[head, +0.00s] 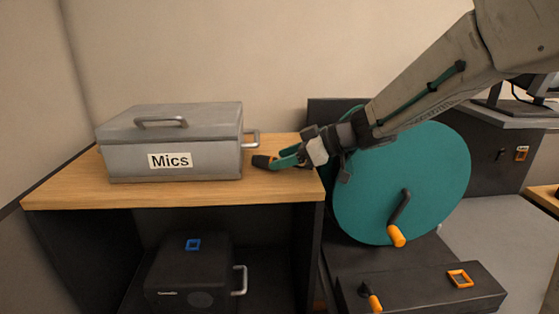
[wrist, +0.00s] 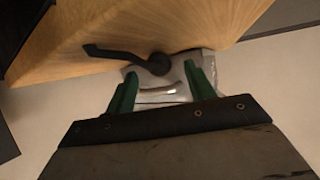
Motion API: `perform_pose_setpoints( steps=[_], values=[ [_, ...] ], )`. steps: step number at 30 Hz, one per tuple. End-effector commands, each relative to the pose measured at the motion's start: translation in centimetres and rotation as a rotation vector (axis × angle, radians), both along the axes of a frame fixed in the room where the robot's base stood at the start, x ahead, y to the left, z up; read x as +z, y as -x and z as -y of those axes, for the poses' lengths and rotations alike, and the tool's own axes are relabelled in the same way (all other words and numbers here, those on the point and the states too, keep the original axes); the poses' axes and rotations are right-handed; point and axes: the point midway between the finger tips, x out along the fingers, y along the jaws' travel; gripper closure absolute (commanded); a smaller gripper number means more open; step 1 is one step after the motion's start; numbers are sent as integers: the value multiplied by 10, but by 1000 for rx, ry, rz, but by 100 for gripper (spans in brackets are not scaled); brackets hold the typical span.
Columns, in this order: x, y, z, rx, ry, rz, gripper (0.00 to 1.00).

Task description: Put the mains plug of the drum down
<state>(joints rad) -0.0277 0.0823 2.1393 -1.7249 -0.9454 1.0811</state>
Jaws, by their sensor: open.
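The mains plug (head: 262,161) is a small black piece at the right end of the wooden tabletop, beside the Mics case. In the wrist view the black plug (wrist: 155,63) lies by the fingertips against the wood, with a dark stem running left. My gripper (head: 285,158) has green fingers and reaches in low over the tabletop from the right. In the wrist view my gripper (wrist: 160,72) is open, its fingers apart on either side of the plug's near end. Whether they touch it I cannot tell. The drum (head: 400,190) is a large teal disc right of the table.
A grey Mics case (head: 205,155) with handles stands on the wooden table (head: 75,190), left of the plug. A black case (head: 190,270) sits on the shelf below. The drum's orange crank grip (head: 397,237) sticks out. A dark box (head: 430,290) stands below the drum.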

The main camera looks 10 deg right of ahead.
Motion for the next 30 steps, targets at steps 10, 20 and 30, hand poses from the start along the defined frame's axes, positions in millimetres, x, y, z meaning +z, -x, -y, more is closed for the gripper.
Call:
perform_pose_setpoints(
  steps=[10,20,30],
  values=[
    [34,27,62,-4,0,2,46],
    [46,38,83,0,0,1,46],
    [86,6,106,-321,41,233,46]
  ],
)
